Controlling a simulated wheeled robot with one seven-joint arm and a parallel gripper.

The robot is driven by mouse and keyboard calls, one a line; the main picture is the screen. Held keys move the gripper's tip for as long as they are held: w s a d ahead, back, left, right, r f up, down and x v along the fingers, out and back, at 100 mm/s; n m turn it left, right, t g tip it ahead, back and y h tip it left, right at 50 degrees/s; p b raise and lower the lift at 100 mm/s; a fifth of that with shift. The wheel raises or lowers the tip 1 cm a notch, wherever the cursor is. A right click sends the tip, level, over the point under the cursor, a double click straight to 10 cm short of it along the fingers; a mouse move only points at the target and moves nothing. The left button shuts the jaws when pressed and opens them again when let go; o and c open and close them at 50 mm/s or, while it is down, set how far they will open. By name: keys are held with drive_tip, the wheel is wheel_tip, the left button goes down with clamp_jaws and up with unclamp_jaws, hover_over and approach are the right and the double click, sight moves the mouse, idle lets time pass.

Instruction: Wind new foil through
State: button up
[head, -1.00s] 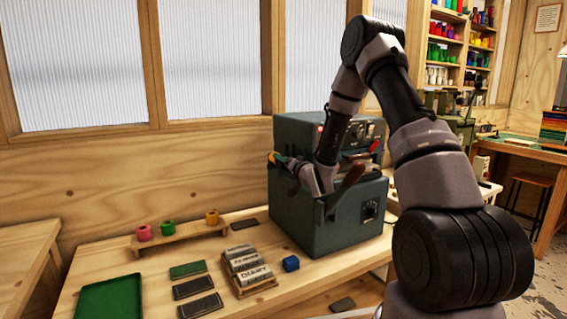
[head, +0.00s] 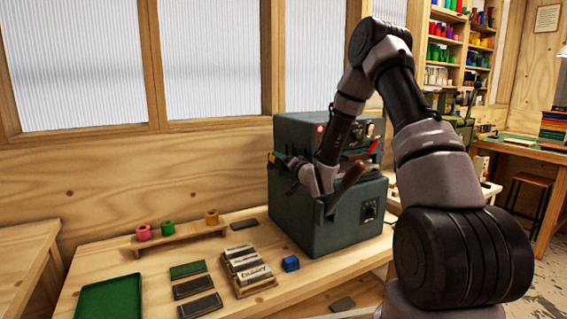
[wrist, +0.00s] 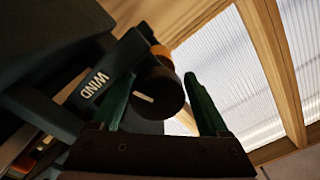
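The foil machine (head: 330,225) is a dark blue-green box on the bench. In the wrist view its arm labelled WIND (wrist: 95,85) is at the left, with a round black knob (wrist: 158,95) bearing a short white mark. An orange foil roll or hub (wrist: 162,54) shows partly behind the knob. My gripper (wrist: 160,76) has its green fingers on either side of the knob, apart, with a gap visible at the right; contact at the left is unclear. In the head view my gripper (head: 289,165) is at the machine's left side, small and partly hidden.
A wooden rack holds pink (head: 143,232), green (head: 168,228) and orange (head: 212,217) rolls. A brown-handled lever (head: 347,185) stands beside my wrist.

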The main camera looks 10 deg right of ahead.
drive_tip(key=shift+d+f, duration=0.15)
drive_tip(key=shift+d, duration=0.05)
drive_tip(key=n, duration=0.4)
drive_tip(key=shift+a, duration=0.25)
drive_tip(key=n, duration=0.6)
drive_tip(key=v, duration=1.1)
drive_tip(key=d+r+m+g+h, duration=0.2)
drive_tip(key=d+r+m+h, duration=0.4)
drive_tip(key=r, duration=0.5)
drive_tip(key=s+r+m+g, duration=0.1)
drive_tip(key=s+r+g, duration=0.1)
drive_tip(key=s, duration=0.5)
drive_tip(key=s+d+r+m+g, duration=0.1)
drive_tip(key=s+r+g, duration=0.1)
drive_tip(key=s+r, duration=0.2)
drive_tip(key=s, duration=0.2)
drive_tip(key=shift+s+d+r+g+y, duration=0.25)
drive_tip(key=shift+s+d+g+y, duration=0.05)
drive_tip(key=shift+s+d, duration=0.1)
